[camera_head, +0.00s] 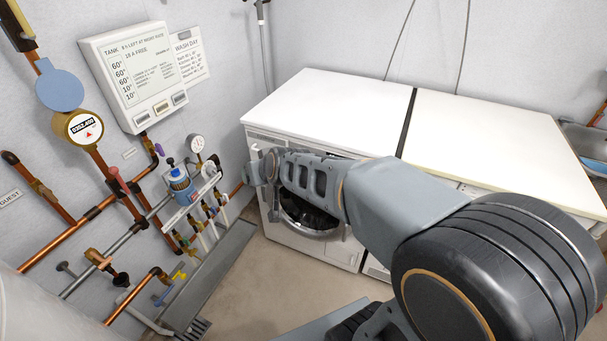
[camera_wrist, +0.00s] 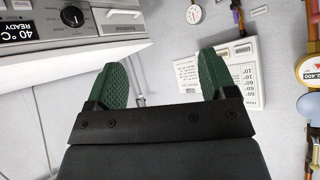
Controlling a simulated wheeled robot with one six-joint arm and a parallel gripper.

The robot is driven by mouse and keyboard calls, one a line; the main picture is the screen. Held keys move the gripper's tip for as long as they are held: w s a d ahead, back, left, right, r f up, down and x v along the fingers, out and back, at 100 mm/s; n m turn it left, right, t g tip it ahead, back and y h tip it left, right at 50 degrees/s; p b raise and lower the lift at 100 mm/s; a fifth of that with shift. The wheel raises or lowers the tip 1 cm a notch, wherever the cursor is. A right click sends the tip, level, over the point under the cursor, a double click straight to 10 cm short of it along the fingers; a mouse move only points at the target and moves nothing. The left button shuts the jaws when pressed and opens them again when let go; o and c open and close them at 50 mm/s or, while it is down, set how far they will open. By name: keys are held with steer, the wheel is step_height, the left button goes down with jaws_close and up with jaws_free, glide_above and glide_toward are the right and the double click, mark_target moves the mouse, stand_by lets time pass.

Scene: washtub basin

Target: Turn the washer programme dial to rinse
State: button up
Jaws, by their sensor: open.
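The white washer (camera_head: 311,248) stands against the back wall with its round door in front. In the head view my gripper (camera_head: 262,168) is by the washer's upper left front; the dial is hidden.
Copper pipes (camera_head: 60,243), valves and gauges line the left wall beside a white wall unit (camera_head: 137,80). A second white-topped machine (camera_head: 480,140) adjoins the washer, with a metal basin (camera_head: 588,143) beyond. Floor is clear before the washer.

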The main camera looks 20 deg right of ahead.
steer(key=w+d+f+m+t+h+b, duration=0.1)
steer(key=w+f+m+t+h+b, duration=0.1)
steer(key=w+f+h+b, duration=0.25)
steer(key=w+d+f+m+t+h+b, duration=0.1)
steer(key=w+d+f+t+b, duration=0.15)
steer(key=w+f, duration=0.45)
steer(key=w+d+f+m+g+h+b, duration=0.2)
steer(key=d+f+m+h+b, duration=0.2)
steer(key=d+f+h+b, duration=0.4)
steer(key=shift+h, duration=0.85)
steer(key=x, duration=0.3)
steer(key=w+x, duration=0.1)
steer(key=x, duration=0.3)
steer(key=a+f+b+x, duration=0.1)
steer(key=x, duration=0.3)
steer(key=shift+w, duration=0.3)
steer(key=shift+m, duration=0.3)
steer(key=c, duration=0.9)
